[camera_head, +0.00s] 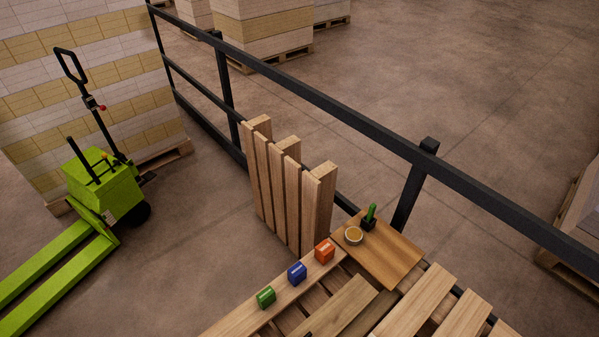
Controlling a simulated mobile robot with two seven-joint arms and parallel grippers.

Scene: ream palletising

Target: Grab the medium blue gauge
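The blue gauge (297,273) is a small block with a pale label on its face. It sits on a light wooden plank (236,318) near the bottom middle of the head view. It stands between a green block (266,298) at its lower left and an orange block (324,251) at its upper right, with small gaps between them. The three look alike in shape, and the orange one looks slightly larger. Nothing hides the blue gauge. Neither of my grippers shows in this view.
Upright wooden boards (290,190) stand just behind the blocks. A black railing (330,105) runs behind. A green pallet jack (104,185) stands at left.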

